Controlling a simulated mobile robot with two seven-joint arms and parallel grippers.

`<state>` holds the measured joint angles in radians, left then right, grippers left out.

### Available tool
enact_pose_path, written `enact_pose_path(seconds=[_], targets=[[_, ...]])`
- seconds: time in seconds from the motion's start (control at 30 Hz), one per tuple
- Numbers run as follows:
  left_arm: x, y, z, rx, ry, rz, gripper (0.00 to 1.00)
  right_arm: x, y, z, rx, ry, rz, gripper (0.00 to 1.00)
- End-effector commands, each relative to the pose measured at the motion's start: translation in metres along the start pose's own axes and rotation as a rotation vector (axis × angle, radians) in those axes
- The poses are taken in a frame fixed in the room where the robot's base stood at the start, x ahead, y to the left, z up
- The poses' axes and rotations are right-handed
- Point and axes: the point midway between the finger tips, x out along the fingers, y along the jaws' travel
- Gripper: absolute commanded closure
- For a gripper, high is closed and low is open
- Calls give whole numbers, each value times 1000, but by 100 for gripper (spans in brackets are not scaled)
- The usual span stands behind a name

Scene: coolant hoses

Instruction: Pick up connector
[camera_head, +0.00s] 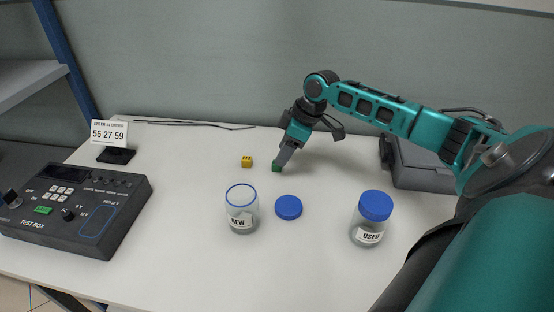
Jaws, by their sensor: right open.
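A small green connector (276,168) lies on the white table near the middle. A small yellow connector (246,161) with dark marks on top lies a little to its left. My right gripper (281,163) reaches down from the upper right, with its fingertips right at the green connector. It is open; I cannot tell whether a finger touches the connector. The fingers partly cover the green connector's upper side. My left gripper is out of view.
An open clear jar labelled NEW (241,211) stands in front, with a blue lid (288,207) lying beside it. A blue-lidded jar labelled USED (370,222) stands to the right. A black test box (75,207) sits at left, and a grey case (415,165) at the back right.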

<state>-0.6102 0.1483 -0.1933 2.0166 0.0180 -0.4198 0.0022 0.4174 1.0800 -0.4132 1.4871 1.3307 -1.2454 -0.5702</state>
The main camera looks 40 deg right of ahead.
Motion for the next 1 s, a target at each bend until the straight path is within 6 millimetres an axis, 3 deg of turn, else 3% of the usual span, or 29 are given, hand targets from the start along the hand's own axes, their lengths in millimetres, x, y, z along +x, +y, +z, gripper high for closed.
enact_pose_path(seconds=[0.23,0.5,1.0], targets=[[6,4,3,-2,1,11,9,39,0,2,1,0,-1,47],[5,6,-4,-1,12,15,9,43,1,2,-1,-2,1,47],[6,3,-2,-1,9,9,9,43,1,2,0,-2,0,95]])
